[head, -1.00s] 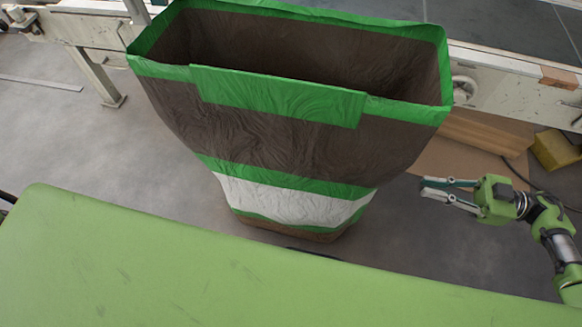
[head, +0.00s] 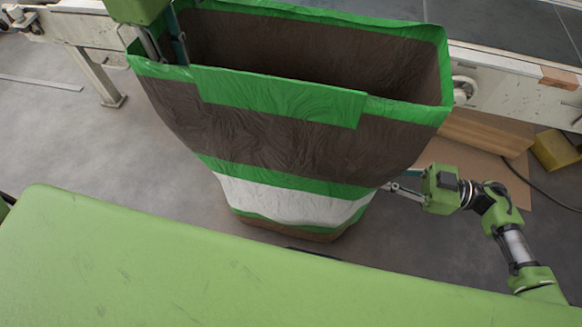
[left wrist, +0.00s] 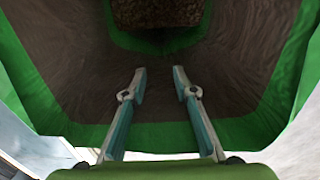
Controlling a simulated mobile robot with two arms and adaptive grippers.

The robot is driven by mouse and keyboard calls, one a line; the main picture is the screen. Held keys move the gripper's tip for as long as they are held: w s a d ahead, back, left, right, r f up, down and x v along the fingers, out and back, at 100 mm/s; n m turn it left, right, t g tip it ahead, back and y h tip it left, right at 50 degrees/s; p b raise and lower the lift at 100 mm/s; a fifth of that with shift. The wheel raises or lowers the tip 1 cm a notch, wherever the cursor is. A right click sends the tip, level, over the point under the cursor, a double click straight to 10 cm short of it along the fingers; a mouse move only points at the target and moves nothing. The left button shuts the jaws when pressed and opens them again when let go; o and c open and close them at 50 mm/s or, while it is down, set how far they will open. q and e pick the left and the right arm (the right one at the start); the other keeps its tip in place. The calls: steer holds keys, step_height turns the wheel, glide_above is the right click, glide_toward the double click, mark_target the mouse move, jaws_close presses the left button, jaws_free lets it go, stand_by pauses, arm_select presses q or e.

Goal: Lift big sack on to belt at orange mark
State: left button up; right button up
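The big sack (head: 285,130) stands upright on the floor, brown with green bands, a white band and a wide open mouth. My left gripper (head: 166,62) points down at the sack's left end, by the green rim. In the left wrist view its fingers (left wrist: 160,76) are apart over the sack's brown wall, with nothing seen gripped. My right gripper (head: 393,184) is beside the sack's lower right side, fingers apart; their tips are close to the sack, contact unclear. The belt (head: 500,25) is dark, behind the sack. An orange-brown patch (head: 559,78) is on its frame at right.
A green surface (head: 230,270) fills the foreground. Brown cardboard (head: 465,165) and a yellow block (head: 553,150) lie on the floor at right, near a black cable. A belt leg (head: 98,80) stands at left. Floor left of the sack is clear.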

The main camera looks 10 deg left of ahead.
mark_target(163, 38)
arm_select(q)
steer(key=c, duration=0.4)
arm_select(e)
jaws_close()
arm_select(q)
jaws_close()
